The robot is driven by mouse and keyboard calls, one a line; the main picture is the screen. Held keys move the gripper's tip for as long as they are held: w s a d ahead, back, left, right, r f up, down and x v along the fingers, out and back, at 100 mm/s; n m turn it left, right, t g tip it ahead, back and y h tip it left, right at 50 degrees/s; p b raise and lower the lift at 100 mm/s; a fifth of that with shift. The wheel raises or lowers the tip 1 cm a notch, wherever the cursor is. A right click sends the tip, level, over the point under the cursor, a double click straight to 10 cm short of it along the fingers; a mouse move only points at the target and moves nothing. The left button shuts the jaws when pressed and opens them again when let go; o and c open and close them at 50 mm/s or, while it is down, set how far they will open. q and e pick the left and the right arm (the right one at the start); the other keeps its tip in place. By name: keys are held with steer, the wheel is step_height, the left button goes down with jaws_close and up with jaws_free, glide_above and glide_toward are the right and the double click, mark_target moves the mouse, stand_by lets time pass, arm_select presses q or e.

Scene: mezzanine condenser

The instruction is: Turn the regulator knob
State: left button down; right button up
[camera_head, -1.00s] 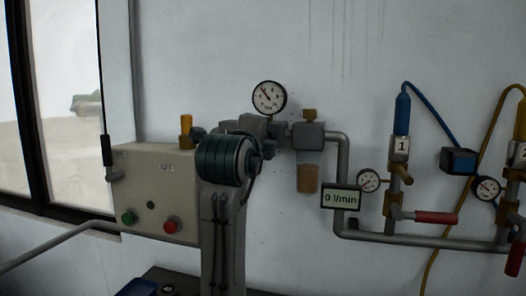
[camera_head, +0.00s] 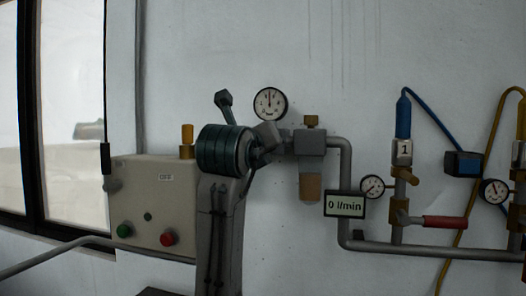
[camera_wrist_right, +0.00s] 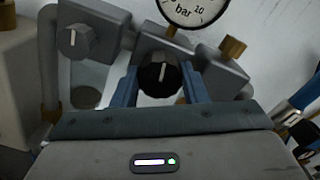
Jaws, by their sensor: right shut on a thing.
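The regulator knob (camera_wrist_right: 160,76) is black with a white pointer line, near the centre of the right wrist view. The line stands almost upright there. My right gripper (camera_wrist_right: 159,84) has a blue finger on each side of the knob and is shut on it. In the head view my right arm, with its dark green joint, hides the knob. The regulator's round pressure gauge (camera_head: 270,103) has its needle pointing about straight up; part of it shows in the right wrist view (camera_wrist_right: 196,10), marked bar. My left gripper is not in view.
A beige control box (camera_head: 150,200) with green and red buttons is left of my arm. Right of it are a filter (camera_head: 310,143), a flow display (camera_head: 345,204) reading 0 l/min, a small gauge (camera_head: 373,187) and a red-handled valve (camera_head: 445,222) on grey piping.

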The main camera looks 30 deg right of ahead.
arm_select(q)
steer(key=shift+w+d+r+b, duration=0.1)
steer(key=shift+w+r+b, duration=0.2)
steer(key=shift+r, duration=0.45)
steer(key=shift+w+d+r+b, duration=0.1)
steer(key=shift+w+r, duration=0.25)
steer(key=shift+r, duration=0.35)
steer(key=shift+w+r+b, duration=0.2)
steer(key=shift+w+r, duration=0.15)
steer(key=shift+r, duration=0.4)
arm_select(e)
steer(key=shift+r+m, duration=0.25)
steer(key=shift+m, duration=1.45)
steer(key=o, duration=0.9)
steer(key=shift+o, duration=0.3)
steer(key=shift+w+d+f, duration=0.1)
steer(key=shift+d+f, duration=0.05)
steer(key=shift+f, duration=0.05)
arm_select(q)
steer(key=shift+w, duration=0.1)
